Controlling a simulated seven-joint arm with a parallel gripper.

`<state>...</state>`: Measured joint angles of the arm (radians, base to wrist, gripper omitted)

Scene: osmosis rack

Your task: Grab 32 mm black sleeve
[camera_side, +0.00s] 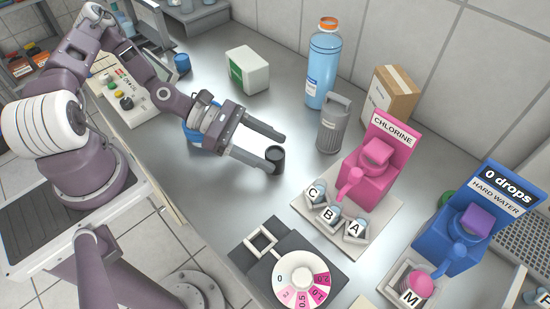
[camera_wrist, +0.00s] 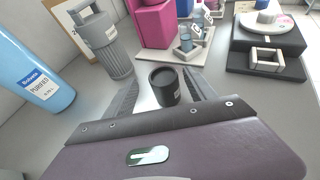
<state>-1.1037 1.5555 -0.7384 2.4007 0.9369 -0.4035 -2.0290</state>
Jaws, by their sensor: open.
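The black sleeve (camera_side: 275,159) is a short dark open-topped cylinder standing upright on the grey metal worktop (camera_side: 225,210). In the side view it is near the tips of my gripper (camera_side: 268,150), whose two fingers are spread apart. In the wrist view the sleeve (camera_wrist: 165,87) stands between the two fingers of my gripper (camera_wrist: 163,88), with a small pale label on its front. The fingers appear apart from it on both sides. I cannot read the sleeve's size.
A grey canister (camera_side: 333,123) and a blue bottle (camera_side: 322,65) stand beyond the gripper. A pink CHLORINE stand (camera_side: 374,160) with lettered vials is to the right. A dark block with a colour dial (camera_side: 300,277) is in front. A white-green box (camera_side: 247,70) stands behind.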

